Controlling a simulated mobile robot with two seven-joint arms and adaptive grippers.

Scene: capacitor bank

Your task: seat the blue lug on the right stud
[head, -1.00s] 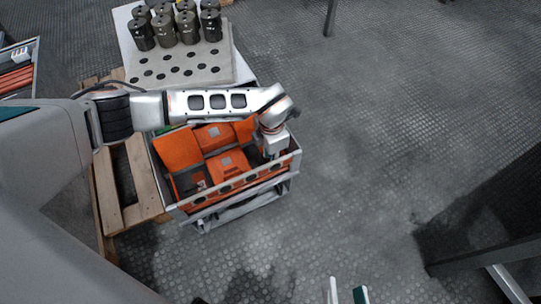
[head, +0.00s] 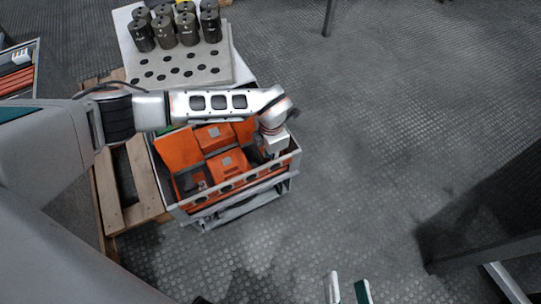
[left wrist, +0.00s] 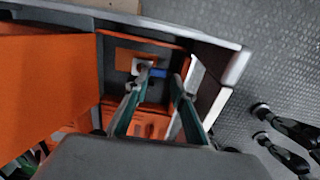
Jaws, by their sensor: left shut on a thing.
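The blue lug (left wrist: 159,72) shows as a small blue piece between my left gripper's fingertips in the left wrist view. My left gripper (left wrist: 160,78) is shut on it, inside the right part of an orange-lined cabinet. A pale square fitting (left wrist: 143,65) is beside the left fingertip on an orange panel; I cannot tell whether it belongs to the right stud. In the head view my left gripper (head: 271,157) reaches down into the cabinet, and its wrist hides the lug. My right gripper (head: 347,289) is open and empty at the bottom edge, over the floor.
The open grey cabinet (head: 238,190) with orange parts stands beside a wooden pallet (head: 138,170). Its grey rim and wall (left wrist: 213,90) are close to the right of my left fingers. Dark cylinders (head: 165,30) stand on a perforated board behind. The floor at right is mostly clear.

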